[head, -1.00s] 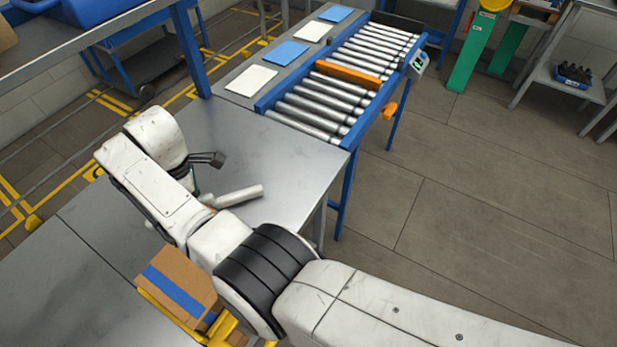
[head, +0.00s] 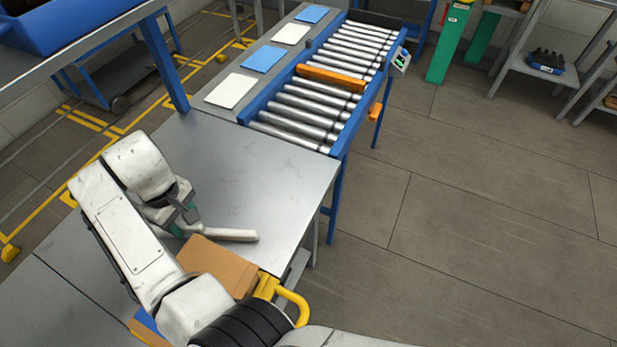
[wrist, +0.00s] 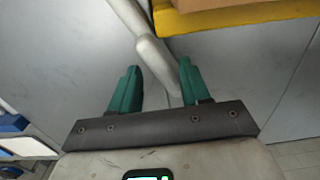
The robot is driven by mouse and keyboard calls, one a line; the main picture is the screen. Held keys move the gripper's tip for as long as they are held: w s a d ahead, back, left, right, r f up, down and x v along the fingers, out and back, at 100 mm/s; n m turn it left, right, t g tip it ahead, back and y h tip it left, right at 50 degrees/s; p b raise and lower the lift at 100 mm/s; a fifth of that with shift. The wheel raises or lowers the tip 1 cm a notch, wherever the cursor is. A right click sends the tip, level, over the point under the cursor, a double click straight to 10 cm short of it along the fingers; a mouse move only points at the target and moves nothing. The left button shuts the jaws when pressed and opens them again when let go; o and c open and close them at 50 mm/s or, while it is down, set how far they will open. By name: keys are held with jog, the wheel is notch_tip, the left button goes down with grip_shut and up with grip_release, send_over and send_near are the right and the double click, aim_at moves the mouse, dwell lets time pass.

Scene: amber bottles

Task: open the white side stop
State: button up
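The white side stop, a pale rounded bar (head: 232,235), lies low along the grey table beside the cardboard box. In the wrist view the bar (wrist: 155,52) runs from the top edge down between my green fingers, with a rounded bulge partway. My gripper (head: 185,218) is at the bar's left end in the head view, partly hidden by my wrist. In the wrist view my gripper (wrist: 160,66) is open, its fingers apart on either side of the bar. I cannot tell whether either finger touches it.
A cardboard box (head: 218,264) stands close to my arm, with a yellow frame (head: 290,298) beside it; the yellow also shows in the wrist view (wrist: 235,17). A roller conveyor (head: 315,95) with an orange bar (head: 331,78) adjoins the table (head: 255,180), whose far part is clear.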

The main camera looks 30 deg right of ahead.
jog(key=shift+w+r+b, duration=0.3)
jog(key=shift+r+b, duration=0.05)
jog(key=shift+r, duration=0.1)
notch_tip(320, 180, up, 10)
jog(key=b, duration=0.1)
jog(key=s+d+f+m+t, duration=0.1)
jog(key=d+f, duration=0.2)
jog(key=d, duration=0.5)
jog(key=s+d+f+m+t+h, duration=0.1)
jog(key=d+f, duration=0.2)
jog(key=d, duration=0.5)
jog(key=s+d+f+m+t, duration=0.1)
jog(key=s+d+f+m, duration=0.1)
jog(key=d, duration=0.7)
jog(key=shift+d+f, duration=0.1)
jog(key=shift+f, duration=0.8)
jog(key=s+d+f+m, duration=0.1)
jog(key=s+d+f, duration=0.1)
jog(key=s+d, duration=0.3)
jog(key=shift+s+d+f+t+h, duration=0.15)
jog(key=shift+s+t+h, duration=0.2)
jog(key=shift+s, duration=0.3)
jog(key=shift+c, duration=0.4)
